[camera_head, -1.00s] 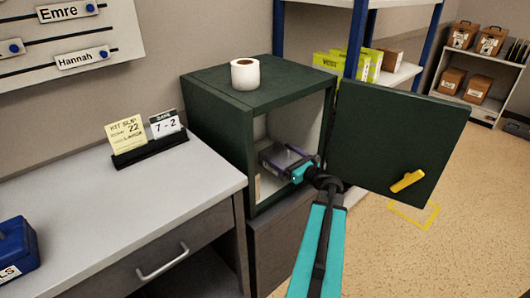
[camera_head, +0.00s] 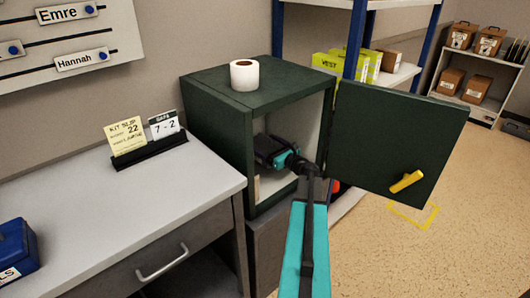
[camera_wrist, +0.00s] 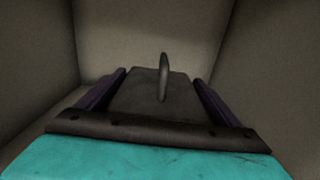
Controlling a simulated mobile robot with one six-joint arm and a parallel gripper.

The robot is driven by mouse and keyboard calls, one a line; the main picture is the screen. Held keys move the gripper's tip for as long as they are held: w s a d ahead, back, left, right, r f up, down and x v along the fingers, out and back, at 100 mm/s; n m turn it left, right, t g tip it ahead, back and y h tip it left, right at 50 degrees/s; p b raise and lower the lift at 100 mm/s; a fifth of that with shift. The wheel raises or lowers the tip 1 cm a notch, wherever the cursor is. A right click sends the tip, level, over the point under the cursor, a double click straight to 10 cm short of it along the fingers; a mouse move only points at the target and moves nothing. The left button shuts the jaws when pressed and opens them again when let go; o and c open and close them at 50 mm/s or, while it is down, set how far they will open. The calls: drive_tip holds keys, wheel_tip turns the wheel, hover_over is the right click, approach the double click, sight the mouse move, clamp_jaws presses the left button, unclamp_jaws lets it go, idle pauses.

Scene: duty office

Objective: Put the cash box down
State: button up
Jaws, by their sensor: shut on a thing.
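In the wrist view, a dark grey cash box (camera_wrist: 140,98) with a raised handle (camera_wrist: 163,76) lies between the purple fingers of my gripper (camera_wrist: 160,80). The fingers are shut on its two sides. Pale walls of the safe's inside surround it. In the head view, my gripper (camera_head: 270,150) is inside the open dark green safe (camera_head: 222,140). There the box cannot be told apart from the dark gripper. I cannot tell whether the box touches the safe's floor.
The safe door (camera_head: 400,140) with its yellow handle (camera_head: 407,181) stands open to the right of my arm. A paper roll (camera_head: 245,75) stands on the safe. A desk (camera_head: 120,205) with a slip holder (camera_head: 150,150) and a blue box (camera_head: 14,250) is at left.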

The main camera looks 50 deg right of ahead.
idle(0.3)
drive_tip(key=shift+f, duration=1.65)
drive_tip(key=o, duration=1.7)
drive_tip(key=shift+f, duration=0.2)
drive_tip(key=shift+r, duration=0.1)
drive_tip(key=shift+s, duration=0.15)
drive_tip(key=s, duration=0.7)
drive_tip(key=s+a, duration=0.1)
drive_tip(key=s, duration=0.3)
drive_tip(key=shift+s, duration=0.3)
drive_tip(key=shift+s, duration=0.15)
